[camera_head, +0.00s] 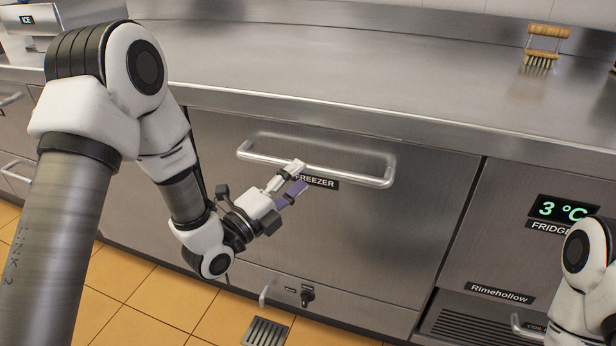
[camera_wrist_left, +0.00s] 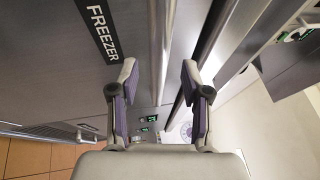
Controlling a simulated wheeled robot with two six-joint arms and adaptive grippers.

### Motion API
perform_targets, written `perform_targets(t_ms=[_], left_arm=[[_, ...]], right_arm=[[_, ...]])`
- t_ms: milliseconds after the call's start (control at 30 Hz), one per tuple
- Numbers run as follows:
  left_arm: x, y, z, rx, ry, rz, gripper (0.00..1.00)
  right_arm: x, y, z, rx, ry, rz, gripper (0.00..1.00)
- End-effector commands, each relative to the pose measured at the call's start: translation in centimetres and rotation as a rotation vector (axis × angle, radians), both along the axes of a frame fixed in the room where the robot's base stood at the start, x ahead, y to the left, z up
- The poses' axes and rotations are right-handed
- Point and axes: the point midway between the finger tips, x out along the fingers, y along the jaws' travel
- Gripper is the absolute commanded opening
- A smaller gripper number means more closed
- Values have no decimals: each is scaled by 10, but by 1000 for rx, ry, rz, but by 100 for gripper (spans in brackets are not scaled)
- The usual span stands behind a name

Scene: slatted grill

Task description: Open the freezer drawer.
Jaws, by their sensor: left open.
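The freezer drawer (camera_head: 380,235) is a brushed-steel front below the counter, flush with the cabinet, so it looks shut. Its long bar handle (camera_head: 350,177) runs across the upper part, with a black FREEZER label (camera_head: 318,182) just behind and below it. My left gripper (camera_head: 297,178) is open at the middle of the handle, one finger above the bar and one below. In the left wrist view the handle (camera_wrist_left: 160,45) runs between the two open fingers (camera_wrist_left: 158,85); I cannot tell whether they touch it. My right gripper is out of view; only part of that arm shows at the right edge.
The steel counter (camera_head: 340,60) overhangs the drawer front. A brush (camera_head: 542,45) stands on it at the back right. A fridge unit with a 3 °C display (camera_head: 562,210) is to the right. Orange floor tiles (camera_head: 150,300) and a floor drain (camera_head: 265,332) lie below.

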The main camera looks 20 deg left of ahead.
Motion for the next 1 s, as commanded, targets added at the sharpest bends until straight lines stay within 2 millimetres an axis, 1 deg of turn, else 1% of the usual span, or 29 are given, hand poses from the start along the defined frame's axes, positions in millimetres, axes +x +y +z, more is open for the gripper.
perform_targets(t_ms=[33,100,200,300,467,500,533,567,600,633,867,1000], left_arm=[[9,-5,2,4,-5,-2,48],[20,-10,3,3,-2,-1,48],[31,-15,5,0,0,0,48],[34,-16,6,-1,2,0,48],[35,-16,6,-2,2,1,48],[35,-16,6,-2,2,1,40],[34,-16,6,-1,3,1,30],[34,-16,6,-1,3,1,19],[34,-16,6,-2,3,1,5],[34,-16,6,-2,3,1,0],[34,-15,6,-2,3,2,0],[34,-8,6,-4,4,3,0]], right_arm=[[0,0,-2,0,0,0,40],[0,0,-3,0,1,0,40],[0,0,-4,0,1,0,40],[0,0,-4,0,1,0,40],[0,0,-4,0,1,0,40],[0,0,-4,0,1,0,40],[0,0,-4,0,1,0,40],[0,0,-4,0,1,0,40],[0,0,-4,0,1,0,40],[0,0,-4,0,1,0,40],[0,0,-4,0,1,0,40],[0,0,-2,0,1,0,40]])
